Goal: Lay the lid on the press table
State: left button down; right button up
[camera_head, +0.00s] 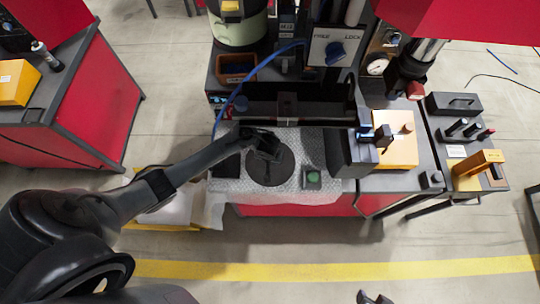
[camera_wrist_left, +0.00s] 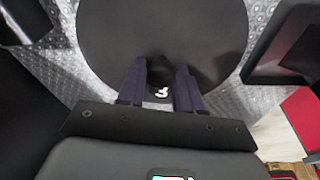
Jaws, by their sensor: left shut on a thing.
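The lid is a dark round disc (camera_head: 271,170) over the dimpled silvery top of the press table (camera_head: 313,148). It looks flat and level, but I cannot tell whether it touches the table top. My left gripper (camera_head: 268,150) reaches in from the left, above the lid's far part. In the left wrist view the lid (camera_wrist_left: 205,40) fills the upper middle, and the left gripper (camera_wrist_left: 160,84) is shut on its small dark knob (camera_wrist_left: 160,70). Two dark tips at the bottom edge of the head view look like my right gripper (camera_head: 373,298), mostly cut off.
A green button box (camera_head: 313,178) stands right of the lid, with a dark grey block (camera_head: 350,154) beyond it. A dark pad (camera_head: 227,166) lies to the left. A blue hose (camera_head: 248,78) runs down the back left.

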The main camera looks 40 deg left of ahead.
pick_arm(q)
jog(key=c, duration=1.2)
grip_release()
jog(key=shift+f, duration=0.15)
jog(key=o, duration=0.4)
jog(key=shift+o, duration=0.2)
jog(key=a+p+v, duration=0.1)
jog(key=p+v, duration=0.3)
jog(key=v, duration=0.4)
jog(key=s+d+r+m, duration=0.2)
jog(key=s+r+m, duration=0.1)
jog(key=s+r, duration=0.3)
jog(key=s+d+r+m+t+h, duration=0.1)
jog(key=s+d+r+m, duration=0.2)
jog(key=s+r, duration=0.4)
jog(key=s+m, duration=0.1)
jog(key=s, duration=0.3)
jog(key=shift+s+d+r, duration=0.2)
jog(key=shift+s+r, duration=0.1)
jog(key=shift+s, duration=0.05)
